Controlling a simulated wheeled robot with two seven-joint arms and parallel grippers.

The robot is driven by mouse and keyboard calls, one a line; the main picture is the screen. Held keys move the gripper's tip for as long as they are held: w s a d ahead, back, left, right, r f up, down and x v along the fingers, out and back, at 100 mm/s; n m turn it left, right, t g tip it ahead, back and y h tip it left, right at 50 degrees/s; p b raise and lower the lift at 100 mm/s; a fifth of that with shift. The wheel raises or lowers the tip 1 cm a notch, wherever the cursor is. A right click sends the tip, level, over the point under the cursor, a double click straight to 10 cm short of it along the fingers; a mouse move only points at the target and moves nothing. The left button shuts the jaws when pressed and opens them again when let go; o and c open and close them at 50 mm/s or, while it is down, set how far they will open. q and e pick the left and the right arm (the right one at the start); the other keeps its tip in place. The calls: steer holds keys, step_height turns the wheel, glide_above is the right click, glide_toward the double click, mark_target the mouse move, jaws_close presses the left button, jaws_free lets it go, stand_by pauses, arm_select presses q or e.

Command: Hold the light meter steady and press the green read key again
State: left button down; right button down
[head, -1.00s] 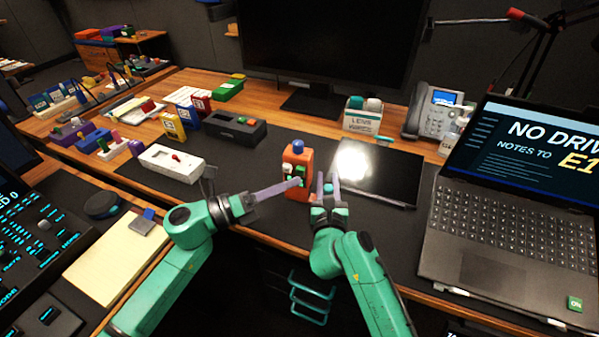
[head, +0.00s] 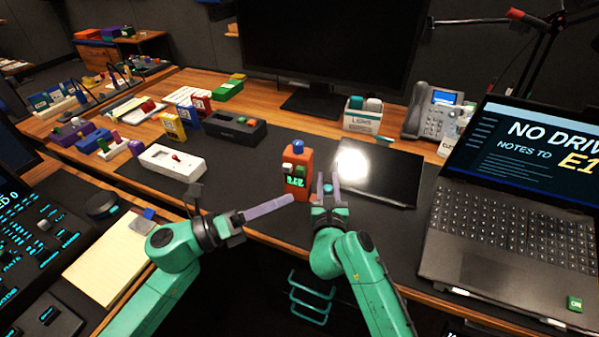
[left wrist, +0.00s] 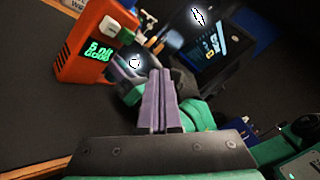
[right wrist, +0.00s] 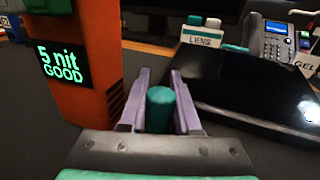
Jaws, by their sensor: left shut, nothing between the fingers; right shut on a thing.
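The orange light meter (head: 297,158) stands upright on the dark desk mat. Its lit display reads "5 nit GOOD" in the right wrist view (right wrist: 62,65) and also faces the left wrist view (left wrist: 98,50). A green key (right wrist: 50,5) sits above the display, cut by the frame's top edge. My left gripper (head: 291,199) is shut and empty, its tips in front of and below the display, apart from the meter. My right gripper (head: 327,178) is beside the meter's right side, shut on a teal cylinder (right wrist: 160,108). I cannot tell how the cylinder joins the meter.
A black glossy panel (head: 385,180) lies just right of my right gripper. A laptop (head: 500,215) is further right. The mat between that box and the meter is clear.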

arm_select(q)
steer(key=shift+a, duration=0.1)
steer(key=s+a+r, duration=0.2)
steer(key=s+a, duration=0.1)
steer(key=a, duration=0.4)
steer(key=shift+s+r, duration=0.2)
steer(key=shift+s, duration=0.1)
stand_by(0.3)
arm_select(e)
steer(key=c, duration=0.5)
jaws_free()
steer(key=shift+c, duration=0.2)
steer(key=s, duration=1.2)
steer(key=shift+a, duration=0.25)
steer(key=shift+o, duration=0.3)
